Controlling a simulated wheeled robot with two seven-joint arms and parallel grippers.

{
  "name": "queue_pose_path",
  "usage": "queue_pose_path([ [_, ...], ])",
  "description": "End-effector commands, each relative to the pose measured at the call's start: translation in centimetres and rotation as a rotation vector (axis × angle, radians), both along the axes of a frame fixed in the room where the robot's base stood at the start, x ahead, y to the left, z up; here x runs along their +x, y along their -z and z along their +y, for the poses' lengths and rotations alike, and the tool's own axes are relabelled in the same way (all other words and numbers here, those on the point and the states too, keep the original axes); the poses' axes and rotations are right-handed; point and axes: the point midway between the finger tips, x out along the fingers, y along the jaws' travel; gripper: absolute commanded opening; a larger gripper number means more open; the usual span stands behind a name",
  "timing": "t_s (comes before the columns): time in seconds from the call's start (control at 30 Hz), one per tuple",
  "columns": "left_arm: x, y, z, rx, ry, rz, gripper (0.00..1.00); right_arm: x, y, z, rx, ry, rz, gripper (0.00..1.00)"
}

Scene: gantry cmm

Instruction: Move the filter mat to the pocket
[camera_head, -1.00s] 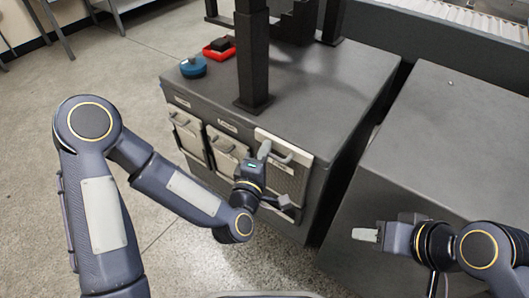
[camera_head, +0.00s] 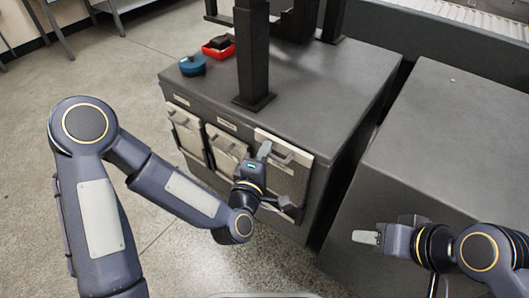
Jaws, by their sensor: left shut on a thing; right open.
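Three light panels with bar handles sit in the front of a dark cabinet (camera_head: 345,85): a left one (camera_head: 187,130), a middle one (camera_head: 222,152) and a right one (camera_head: 290,179) with a grey textured face. The right one looks like the filter mat, but I cannot be sure. My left gripper (camera_head: 273,178) is at the left side of this right panel, shut on it, as far as I can tell; the wrist hides the contact. My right gripper (camera_head: 366,237) is open and empty, in front of the lower grey block. I cannot tell which opening is the pocket.
A blue round object (camera_head: 192,66) and a red tray (camera_head: 217,48) with a dark item stand on the cabinet top, left of a black post (camera_head: 252,60). A wide grey block (camera_head: 445,140) stands to the right, across a narrow gap.

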Motion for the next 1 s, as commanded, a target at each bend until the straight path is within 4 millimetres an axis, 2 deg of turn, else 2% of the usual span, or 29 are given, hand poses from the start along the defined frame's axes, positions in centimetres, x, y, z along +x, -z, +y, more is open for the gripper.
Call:
queue_pose_path([
  [0.27,0.0,0.1,0.0,-0.001,0.000,-0.002,0.00,0.0,0.5,0.0,0.000,0.000,0.000,0.44],
  [0.63,0.0,1.3,0.0,-0.001,0.000,-0.002,0.00,0.0,2.0,0.0,0.000,0.000,0.000,0.44],
  [1.0,0.0,1.4,0.0,0.000,0.000,-0.001,0.00,0.0,2.0,0.0,0.000,0.000,0.000,0.44],
])
